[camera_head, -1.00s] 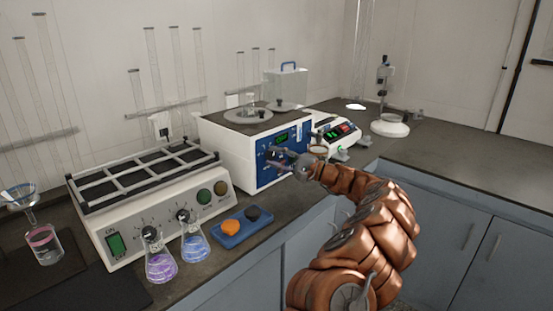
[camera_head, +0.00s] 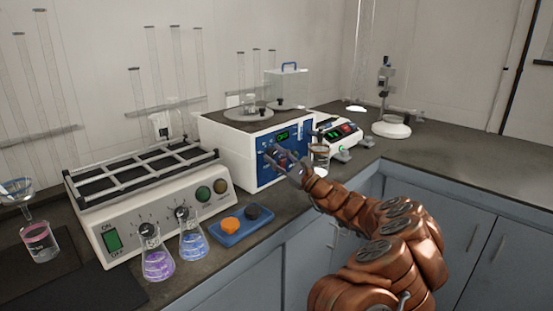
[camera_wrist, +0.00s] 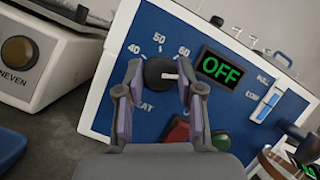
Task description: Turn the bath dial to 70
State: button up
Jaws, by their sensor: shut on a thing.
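The bath is a white box with a blue front panel (camera_head: 266,176) on the bench, and the panel fills the wrist view too. Its round black dial (camera_wrist: 158,70) has a white pointer mark, which points right in the wrist view, toward the right finger. The labels 40, 50 and 60 show around the dial; any label past 60 is hidden by that finger. A display (camera_wrist: 221,69) beside the dial reads OFF in green. My gripper (camera_wrist: 158,82) is shut on the dial, one finger on each side. In the head view my gripper (camera_head: 280,157) is at the panel.
Red and green buttons (camera_wrist: 178,133) sit below the dial, close to the right finger. A slider switch (camera_wrist: 269,104) is further right. A glass beaker (camera_head: 319,157) stands close to my wrist. A shaker (camera_head: 165,215), flasks and a blue tray (camera_head: 240,232) stand to the left.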

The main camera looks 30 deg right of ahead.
jog(key=shift+r+m+h, duration=0.1)
jog(key=shift+m+h, duration=0.2)
jog(key=shift+m, duration=0.5)
jog(key=o, duration=1.1)
jog(key=shift+o, duration=0.2)
jog(key=shift+f+v, duration=0.2)
jog(key=shift+v, duration=5.85)
